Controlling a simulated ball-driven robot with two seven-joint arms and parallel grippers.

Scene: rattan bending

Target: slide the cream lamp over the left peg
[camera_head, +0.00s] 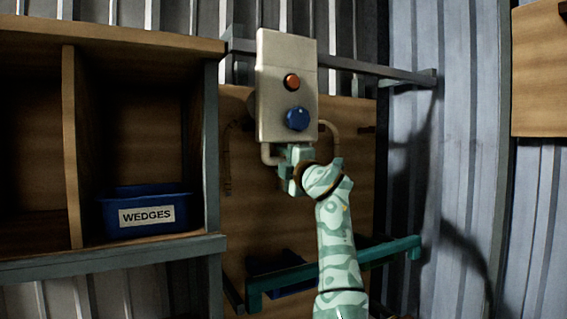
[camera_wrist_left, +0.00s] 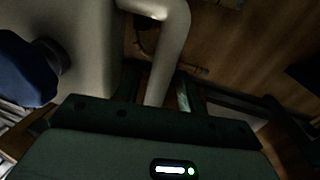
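The cream lamp (camera_head: 274,75) is a tall box with an orange button, a blue knob and a bent tube handle at its lower end. It is upright, slightly tilted, in front of the wooden back board. My left gripper (camera_head: 296,168) is at the handle below the box, its fingers apparently shut on the tube. The left wrist view shows the handle (camera_wrist_left: 170,50) running between the fingers (camera_wrist_left: 160,95), with the blue knob at the left. A small dark peg (camera_head: 367,129) juts from the board at the right. The left peg is not clearly visible; the lamp may hide it. My right gripper is out of view.
A wooden shelf with a blue WEDGES bin (camera_head: 147,211) stands at the left. A grey rail (camera_head: 375,69) crosses behind the lamp's upper part. The board (camera_head: 345,190) has bare room right of the handle.

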